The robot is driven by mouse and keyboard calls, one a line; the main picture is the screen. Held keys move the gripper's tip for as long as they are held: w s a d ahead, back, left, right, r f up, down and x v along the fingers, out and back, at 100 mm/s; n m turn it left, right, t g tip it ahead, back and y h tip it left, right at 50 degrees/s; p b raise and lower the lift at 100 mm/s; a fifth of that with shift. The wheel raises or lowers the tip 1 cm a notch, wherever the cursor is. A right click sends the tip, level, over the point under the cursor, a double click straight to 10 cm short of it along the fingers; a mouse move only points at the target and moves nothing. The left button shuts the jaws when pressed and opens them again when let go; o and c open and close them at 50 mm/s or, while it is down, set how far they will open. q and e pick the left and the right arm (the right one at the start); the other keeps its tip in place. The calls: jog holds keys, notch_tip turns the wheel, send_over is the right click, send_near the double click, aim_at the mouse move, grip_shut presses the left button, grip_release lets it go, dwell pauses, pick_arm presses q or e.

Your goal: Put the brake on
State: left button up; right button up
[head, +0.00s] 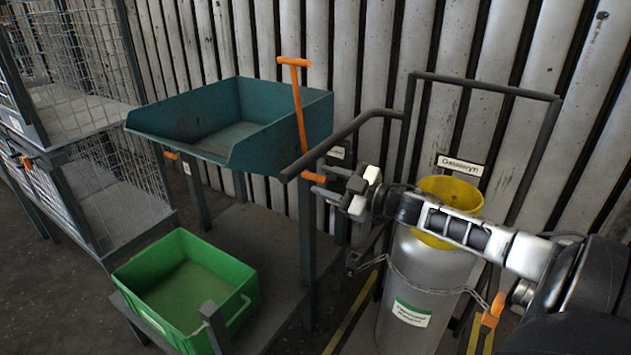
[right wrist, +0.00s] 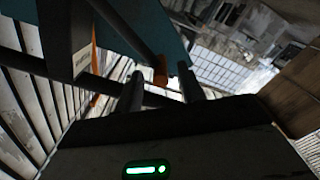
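A tall orange T-shaped lever (head: 298,105) stands upright at the right side of a teal tray (head: 280,143) on a trolley. A short orange grip (head: 313,177) sticks out low beside the trolley's post. I cannot tell for sure which one is the brake. My right gripper (head: 329,183) points left at the short grip, very close to it. In the right wrist view its two fingers (right wrist: 161,88) are apart, with the orange end (right wrist: 160,70) of a dark bar in line with the gap. Contact cannot be told. My left gripper is not in view.
A dark push handle (head: 340,140) passes just above my right gripper. A green crate (head: 190,285) sits on the lower deck. A grey cylinder (head: 420,285) with a yellow funnel (head: 452,190) stands chained below my right arm. Mesh cages (head: 75,55) stand at left.

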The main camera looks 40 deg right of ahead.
aim_at(317, 179)
jog(key=shift+x, duration=1.7)
grip_shut()
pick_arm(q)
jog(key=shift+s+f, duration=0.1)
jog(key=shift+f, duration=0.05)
pick_arm(e)
jog(key=shift+a, duration=0.1)
